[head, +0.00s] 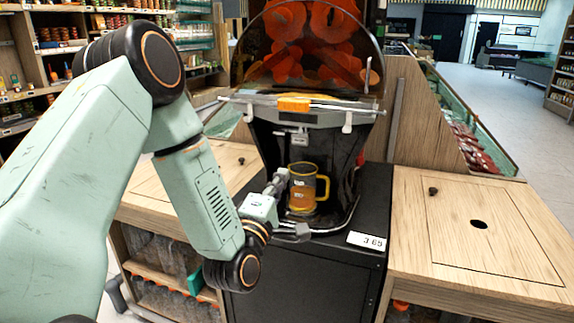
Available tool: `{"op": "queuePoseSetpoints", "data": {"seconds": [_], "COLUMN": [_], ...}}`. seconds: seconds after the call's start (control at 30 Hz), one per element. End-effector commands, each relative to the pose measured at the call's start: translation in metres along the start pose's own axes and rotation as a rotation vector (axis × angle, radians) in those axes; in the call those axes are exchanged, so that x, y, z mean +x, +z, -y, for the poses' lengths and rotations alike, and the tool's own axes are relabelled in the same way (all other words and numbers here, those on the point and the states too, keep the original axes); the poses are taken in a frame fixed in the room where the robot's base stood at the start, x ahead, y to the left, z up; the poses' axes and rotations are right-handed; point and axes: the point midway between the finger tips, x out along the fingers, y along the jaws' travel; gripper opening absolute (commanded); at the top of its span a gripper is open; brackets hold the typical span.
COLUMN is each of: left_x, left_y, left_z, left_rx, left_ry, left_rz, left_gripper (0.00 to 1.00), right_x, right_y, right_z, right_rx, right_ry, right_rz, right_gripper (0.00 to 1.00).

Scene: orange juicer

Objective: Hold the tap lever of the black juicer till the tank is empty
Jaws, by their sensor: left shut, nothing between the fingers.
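The black juicer (265,150) stands on a black cabinet in the middle of the head view, with orange rotors behind its clear cover. Its small tap (300,137) shows on the front below the crossbar; the lever is too small to make out clearly. A clear mug (303,190) with an orange rim and handle stands upright under the tap, with some orange showing in it. My left gripper (281,179) is shut and empty, just left of the mug and below the tap. I cannot tell whether it touches the mug. My right gripper is out of view.
A price sign (367,241) sits on the front edge of the black cabinet (300,280). Wooden counters flank it; the right one (480,225) has a hole and a small knob and is otherwise clear. Stocked shelves stand at the back left.

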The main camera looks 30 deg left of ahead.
Motion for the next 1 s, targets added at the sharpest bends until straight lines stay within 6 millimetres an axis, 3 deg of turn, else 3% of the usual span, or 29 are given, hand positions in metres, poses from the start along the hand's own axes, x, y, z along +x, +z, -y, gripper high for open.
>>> {"op": "queuePoseSetpoints", "data": {"seconds": [0.23, 0.87, 1.0], "left_x": [-0.021, -0.024, -0.026], "left_y": [-0.001, 0.0, 0.006], "left_z": [0.0, 0.0, 0.022], "left_rx": [-0.001, 0.02, 0.181], "left_ry": [0.0, -0.002, -0.102], "left_rz": [-0.001, 0.0, 0.034], "left_gripper": [0.0, 0.0, 0.0], "right_x": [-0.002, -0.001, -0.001], "right_y": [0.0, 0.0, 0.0], "right_z": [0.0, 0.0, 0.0], "right_rx": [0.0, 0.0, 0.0], "right_ry": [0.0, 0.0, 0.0], "right_rz": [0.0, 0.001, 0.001], "right_gripper": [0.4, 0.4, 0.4]}}
